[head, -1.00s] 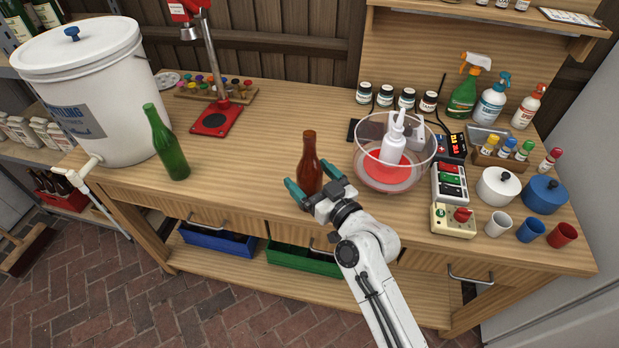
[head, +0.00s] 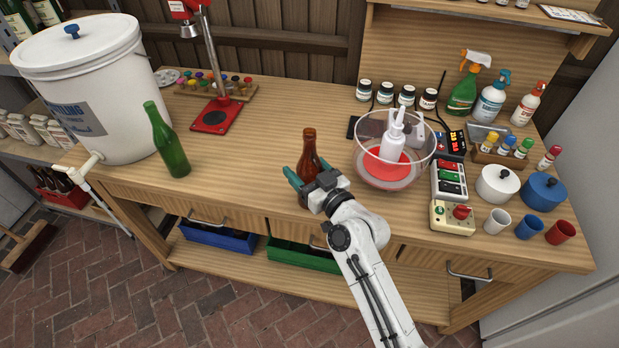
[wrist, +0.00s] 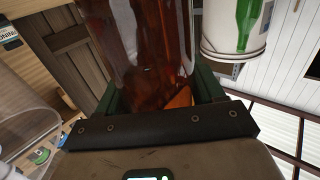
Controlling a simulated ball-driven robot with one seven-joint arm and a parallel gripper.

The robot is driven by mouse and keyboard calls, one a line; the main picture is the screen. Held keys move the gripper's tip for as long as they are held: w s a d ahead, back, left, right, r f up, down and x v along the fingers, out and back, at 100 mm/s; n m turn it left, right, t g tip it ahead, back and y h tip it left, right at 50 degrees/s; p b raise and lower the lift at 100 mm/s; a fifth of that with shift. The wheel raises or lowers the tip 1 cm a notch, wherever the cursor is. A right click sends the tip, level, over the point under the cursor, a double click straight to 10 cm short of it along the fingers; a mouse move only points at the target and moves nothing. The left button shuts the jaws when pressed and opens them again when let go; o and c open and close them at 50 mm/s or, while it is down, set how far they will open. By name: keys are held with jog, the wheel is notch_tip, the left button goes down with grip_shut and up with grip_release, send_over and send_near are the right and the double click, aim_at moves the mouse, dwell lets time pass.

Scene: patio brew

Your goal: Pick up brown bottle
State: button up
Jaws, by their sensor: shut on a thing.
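The brown bottle (head: 309,156) stands near the front middle of the wooden bench in the head view. My gripper (head: 308,186) is shut on it, with its green fingers around the bottle's body. In the wrist view the brown bottle (wrist: 150,45) fills the space between the green fingers (wrist: 155,100). The bottle looks upright. The lower part of the bottle is partly hidden by my gripper, so I cannot tell whether its base touches the bench.
A green bottle (head: 166,142) stands to the left, beside a large white bucket (head: 90,85). Bare bench (head: 250,160) lies between the bottles.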

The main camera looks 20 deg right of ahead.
jog(key=shift+c, duration=1.2)
jog(key=shift+r, duration=0.15)
